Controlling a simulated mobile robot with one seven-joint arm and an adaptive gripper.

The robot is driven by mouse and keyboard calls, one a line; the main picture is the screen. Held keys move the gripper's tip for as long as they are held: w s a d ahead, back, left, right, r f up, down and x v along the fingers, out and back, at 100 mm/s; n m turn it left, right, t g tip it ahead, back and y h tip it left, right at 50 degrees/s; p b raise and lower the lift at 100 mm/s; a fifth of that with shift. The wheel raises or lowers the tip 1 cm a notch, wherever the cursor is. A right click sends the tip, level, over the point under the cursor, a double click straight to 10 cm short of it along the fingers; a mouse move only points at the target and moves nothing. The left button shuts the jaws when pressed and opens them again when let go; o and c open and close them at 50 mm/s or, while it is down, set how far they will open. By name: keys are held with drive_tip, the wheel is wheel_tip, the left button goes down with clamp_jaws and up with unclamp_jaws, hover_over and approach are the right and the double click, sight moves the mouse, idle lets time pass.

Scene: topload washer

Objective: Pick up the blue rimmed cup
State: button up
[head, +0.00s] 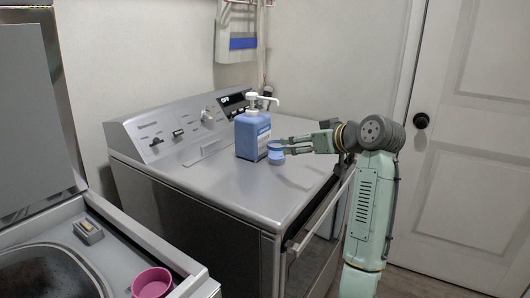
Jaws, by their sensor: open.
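The blue rimmed cup (275,158) is a small light cup with blue at its rim, standing on the grey top of the dryer-like machine. It is just right of and in front of the blue pump bottle (253,134). My gripper (283,147) reaches in from the right at the cup's height. Its fingers are open and very close to the cup, one on the far side and one nearer. I cannot tell whether they touch it.
The pump bottle stands close behind the fingertips. A pink cup (152,283) and a small grey object (88,231) sit on the open washer (120,240) at lower left. The machine's top (220,190) is clear in front of the cup. A white door (480,130) is at right.

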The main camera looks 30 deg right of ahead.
sight(277, 153)
drive_tip(key=p+x, duration=0.1)
drive_tip(key=x, duration=0.2)
drive_tip(key=shift+w+f, duration=0.15)
drive_tip(key=shift+w, duration=0.2)
drive_tip(key=shift+a+f+p+x, duration=0.15)
drive_tip(key=shift+p+x, duration=0.5)
drive_tip(key=shift+x, duration=0.95)
drive_tip(key=shift+a+f+p+x, duration=0.15)
drive_tip(key=shift+p+x, duration=0.5)
drive_tip(key=shift+x, duration=0.95)
drive_tip(key=shift+s+d, duration=0.1)
drive_tip(key=shift+c, duration=0.2)
drive_tip(key=c, duration=1.2)
